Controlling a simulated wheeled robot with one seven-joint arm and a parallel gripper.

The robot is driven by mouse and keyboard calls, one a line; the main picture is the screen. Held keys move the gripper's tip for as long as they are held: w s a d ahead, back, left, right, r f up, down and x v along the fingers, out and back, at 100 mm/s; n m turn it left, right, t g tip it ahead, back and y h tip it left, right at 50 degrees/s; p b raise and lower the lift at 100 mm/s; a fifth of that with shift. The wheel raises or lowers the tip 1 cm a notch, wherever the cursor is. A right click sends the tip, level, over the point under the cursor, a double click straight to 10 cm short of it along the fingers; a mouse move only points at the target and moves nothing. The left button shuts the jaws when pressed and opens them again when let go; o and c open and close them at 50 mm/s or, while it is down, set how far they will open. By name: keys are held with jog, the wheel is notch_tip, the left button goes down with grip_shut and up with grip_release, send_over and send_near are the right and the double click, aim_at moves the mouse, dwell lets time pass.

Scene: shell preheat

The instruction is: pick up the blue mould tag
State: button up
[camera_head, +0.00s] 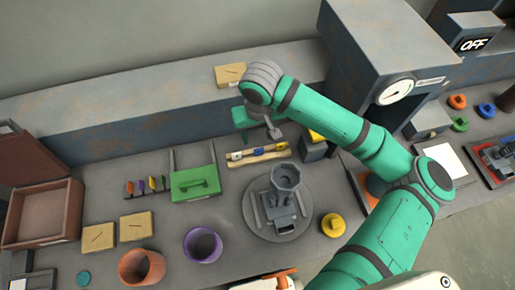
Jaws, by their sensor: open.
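A pale wooden rail (245,160) lies on the bench in the middle of the view. It carries small tags: a whitish one at its left, a blue mould tag (258,151) near its middle, and a yellow one (282,146) at its right. My gripper (262,132) hangs just behind and above the rail, close to the blue tag. It is open, and nothing shows between its fingers. The fingertips are small and partly hidden by the wrist, so I cannot tell their exact gap to the tag.
A grey turntable (254,215) with a cup-shaped fixture (286,178) stands in front of the rail. A green block with a handle (195,184) is to the left. A large grey machine (375,50) stands at the right. A raised ledge (130,110) runs behind.

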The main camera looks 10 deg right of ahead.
aim_at(259, 149)
jog(key=shift+s+a+f, duration=0.1)
jog(key=shift+s+f, duration=0.05)
jog(key=shift+f, duration=0.45)
jog(key=shift+s+d+f, duration=0.4)
jog(key=shift+d+f, duration=0.4)
jog(key=f, duration=0.1)
jog(key=a+f, duration=0.1)
jog(key=f, duration=0.1)
jog(key=shift+w+f, duration=0.2)
jog(key=shift+w+a+f, duration=0.1)
jog(key=shift+w+f, duration=0.05)
jog(key=shift+f, duration=0.3)
jog(key=c, duration=1.1)
